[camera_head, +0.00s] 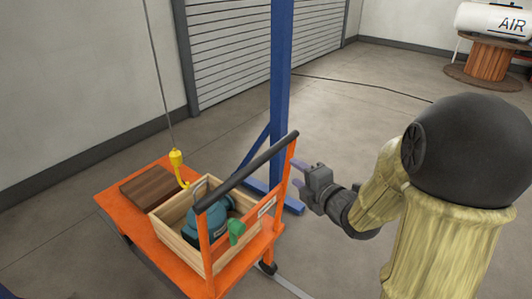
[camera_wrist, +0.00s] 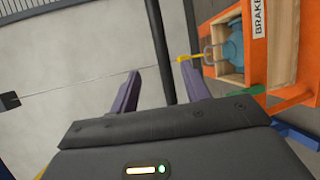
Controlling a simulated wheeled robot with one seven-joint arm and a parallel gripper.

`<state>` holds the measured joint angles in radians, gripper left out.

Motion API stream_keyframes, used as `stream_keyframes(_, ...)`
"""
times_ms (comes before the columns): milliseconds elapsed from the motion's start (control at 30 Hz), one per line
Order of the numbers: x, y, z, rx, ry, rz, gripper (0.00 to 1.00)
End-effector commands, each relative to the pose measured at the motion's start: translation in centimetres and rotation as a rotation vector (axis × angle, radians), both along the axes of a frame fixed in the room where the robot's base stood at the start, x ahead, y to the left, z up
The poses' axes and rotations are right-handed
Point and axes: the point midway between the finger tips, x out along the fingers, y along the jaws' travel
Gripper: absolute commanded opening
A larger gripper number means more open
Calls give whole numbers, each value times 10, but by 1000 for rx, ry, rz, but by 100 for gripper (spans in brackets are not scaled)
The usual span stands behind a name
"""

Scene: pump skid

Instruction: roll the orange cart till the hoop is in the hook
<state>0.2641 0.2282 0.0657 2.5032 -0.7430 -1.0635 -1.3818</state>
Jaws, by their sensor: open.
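The orange cart (camera_head: 118,204) stands on the floor with a black push bar (camera_head: 245,172) on orange posts. A wooden crate (camera_head: 176,238) on it holds a teal pump (camera_head: 207,222) with a grey hoop (camera_head: 201,187) on top. A yellow hook (camera_head: 177,160) hangs on a cable just left of the hoop; they look apart in the head view. My gripper (camera_head: 297,174) is open and empty, right of the bar's far end. In the wrist view the bar (camera_wrist: 157,30) shows between my open fingers (camera_wrist: 162,68); its depth is unclear. The hook (camera_wrist: 195,57) and hoop (camera_wrist: 209,56) overlap there.
A green handle (camera_head: 237,232) sits on the cart's near side, by a label reading BRAKE (camera_wrist: 258,18). A wooden block (camera_head: 152,186) lies on the cart. A blue post (camera_head: 281,80) stands behind the cart. Open floor (camera_head: 350,120) lies to the right.

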Motion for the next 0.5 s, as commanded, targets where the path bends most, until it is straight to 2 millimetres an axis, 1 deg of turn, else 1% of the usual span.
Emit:
stream_keyframes(167,18,9,-4,1,1,3,47)
stream_keyframes(500,71,35,-15,2,2,3,47)
